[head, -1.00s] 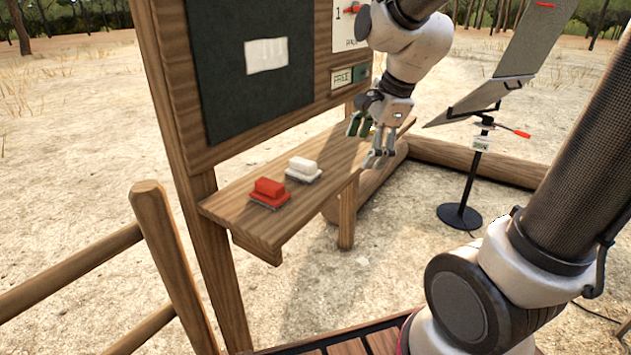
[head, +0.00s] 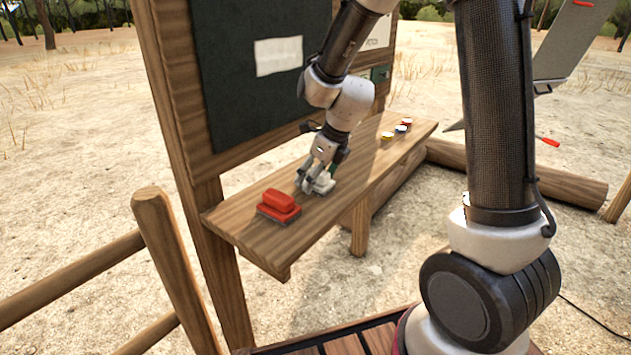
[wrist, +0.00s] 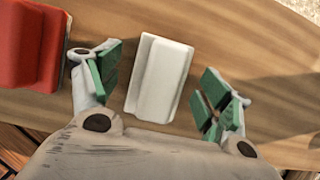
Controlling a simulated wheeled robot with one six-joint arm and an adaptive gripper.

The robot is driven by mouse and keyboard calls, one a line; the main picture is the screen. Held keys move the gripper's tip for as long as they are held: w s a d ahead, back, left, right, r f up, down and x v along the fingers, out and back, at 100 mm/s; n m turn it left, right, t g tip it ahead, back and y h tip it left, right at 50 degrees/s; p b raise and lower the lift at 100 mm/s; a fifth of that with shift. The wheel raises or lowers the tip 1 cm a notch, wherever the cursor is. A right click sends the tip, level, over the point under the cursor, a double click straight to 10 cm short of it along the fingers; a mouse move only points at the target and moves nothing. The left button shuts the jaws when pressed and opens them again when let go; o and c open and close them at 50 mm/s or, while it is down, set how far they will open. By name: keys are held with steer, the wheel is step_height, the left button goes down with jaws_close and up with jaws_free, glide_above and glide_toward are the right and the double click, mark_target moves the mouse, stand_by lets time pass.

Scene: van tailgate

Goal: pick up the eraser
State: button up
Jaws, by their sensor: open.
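A white eraser-shaped block (wrist: 160,80) with a raised grip lies on the wooden shelf, and it also shows in the head view (head: 322,183), partly hidden by my gripper. A similar red block (head: 278,203) with a grey base lies to its left on the shelf; it also shows in the wrist view (wrist: 28,42). My gripper (wrist: 158,92) is open, with its green-padded fingers on either side of the white block and a gap on both sides. The left finger is close to the red block. In the head view my gripper (head: 316,186) is low at the shelf.
The wooden shelf (head: 240,222) runs under a dark board (head: 240,100) with a white paper (head: 278,56) on it. Several small round coloured things (head: 402,129) sit toward the shelf's far right. A wooden post (head: 172,260) stands at the front left.

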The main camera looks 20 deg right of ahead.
steer(key=shift+f, duration=0.15)
steer(key=c, duration=1.1)
step_height(320, 180, up, 10)
steer(key=shift+r, duration=0.1)
steer(key=o, duration=0.4)
steer(key=c, duration=0.3)
